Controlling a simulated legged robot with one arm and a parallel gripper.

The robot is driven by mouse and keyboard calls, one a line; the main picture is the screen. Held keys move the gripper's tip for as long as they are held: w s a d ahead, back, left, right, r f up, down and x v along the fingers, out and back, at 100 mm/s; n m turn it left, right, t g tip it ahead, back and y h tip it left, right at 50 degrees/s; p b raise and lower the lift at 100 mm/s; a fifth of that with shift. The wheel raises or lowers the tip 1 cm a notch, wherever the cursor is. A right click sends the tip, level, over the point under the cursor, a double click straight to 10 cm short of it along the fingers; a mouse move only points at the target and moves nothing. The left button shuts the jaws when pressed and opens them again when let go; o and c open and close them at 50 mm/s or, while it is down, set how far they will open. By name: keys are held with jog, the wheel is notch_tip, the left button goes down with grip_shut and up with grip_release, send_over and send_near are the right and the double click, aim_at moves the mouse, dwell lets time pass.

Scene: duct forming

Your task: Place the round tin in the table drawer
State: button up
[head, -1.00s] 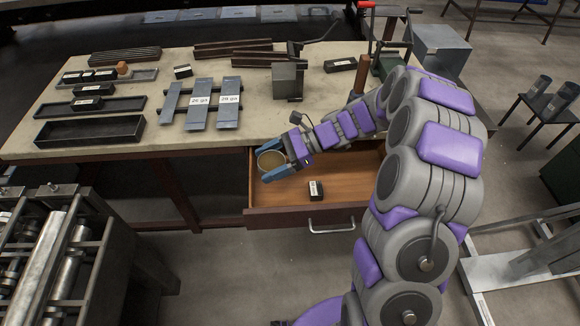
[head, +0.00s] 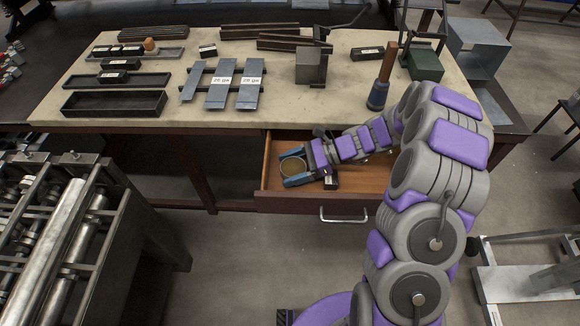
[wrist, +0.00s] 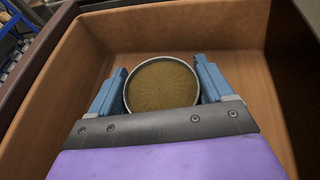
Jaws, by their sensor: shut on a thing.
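The round tin (head: 292,166) has a pale metal rim and a brownish-gold top. In the wrist view the tin (wrist: 162,84) sits between the two blue fingers of my gripper (wrist: 161,92), which is shut on it. In the head view my gripper (head: 293,170) is inside the open table drawer (head: 310,205), towards its left end. The drawer has a brown wooden inside and a metal handle. I cannot tell whether the tin touches the drawer floor.
A black labelled block (head: 331,181) lies in the drawer beside my gripper, partly hidden by it. The tabletop (head: 300,108) above holds trays, grey metal strips (head: 219,92), a grey box (head: 311,66) and a wooden-handled tool (head: 387,66). A roller machine (head: 55,235) stands at left.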

jog(key=o, duration=0.9)
jog(key=shift+o, duration=0.6)
jog(key=shift+a, duration=0.3)
jog(key=shift+a+f, duration=0.1)
jog(key=shift+a, duration=0.35)
jog(key=p+v, duration=0.6)
jog(key=v, duration=0.5)
jog(key=shift+r+p, duration=0.25)
jog(key=shift+p, duration=0.1)
jog(key=shift+d+r+p, duration=0.15)
jog(key=shift+d+p, duration=0.15)
jog(key=shift+d, duration=0.5)
jog(key=s+a+r+n+g+h, duration=0.1)
jog(key=s+a+r+n+h, duration=0.2)
jog(key=s+r, duration=0.4)
jog(key=s+a+r+n+g+h, duration=0.1)
jog(key=s+a+r+n+h, duration=0.15)
jog(key=s+r+n, duration=0.35)
jog(key=s+d+r+n+t+h, duration=0.1)
jog(key=s+d+r+n+h, duration=0.1)
jog(key=s, duration=0.8)
jog(key=s+d+r+n+t+h, duration=0.1)
jog(key=s+d+n+h, duration=0.4)
jog(key=s, duration=0.6)
jog(key=shift+d+r+h, duration=0.45)
jog(key=shift+d+r, duration=0.35)
